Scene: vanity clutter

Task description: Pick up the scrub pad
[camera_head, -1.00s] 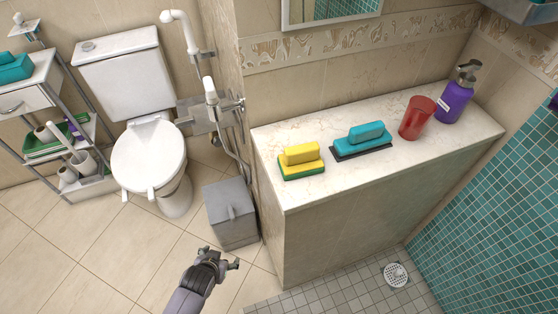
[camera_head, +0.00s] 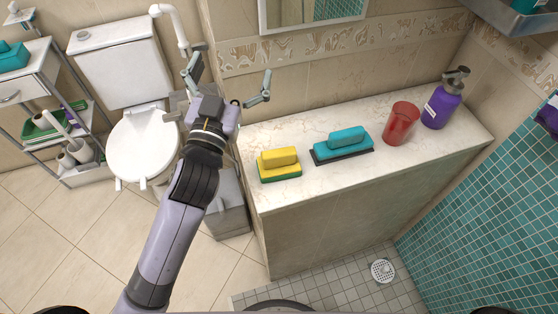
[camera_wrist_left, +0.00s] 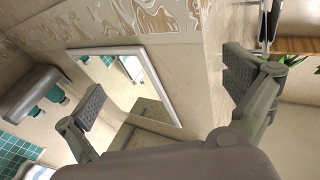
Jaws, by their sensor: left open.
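Two pads that could be the scrub pad lie on the marble ledge: a yellow block on a yellow and green sponge (camera_head: 279,165), and a teal block on a teal pad with a dark base (camera_head: 343,146). My left gripper (camera_head: 227,80) is open and empty, its fingers spread wide. It is raised to the left of and beyond the yellow pad, apart from both. In the left wrist view my left gripper (camera_wrist_left: 165,88) frames only wall and mirror; neither pad shows there. My right gripper is not in view.
A red cup (camera_head: 401,124) and a purple pump bottle (camera_head: 443,100) stand at the right of the marble ledge (camera_head: 312,185). A mirror (camera_wrist_left: 140,85) hangs on the wall. A toilet (camera_head: 140,145) and grey bin (camera_head: 228,210) are at left. The ledge's front strip is clear.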

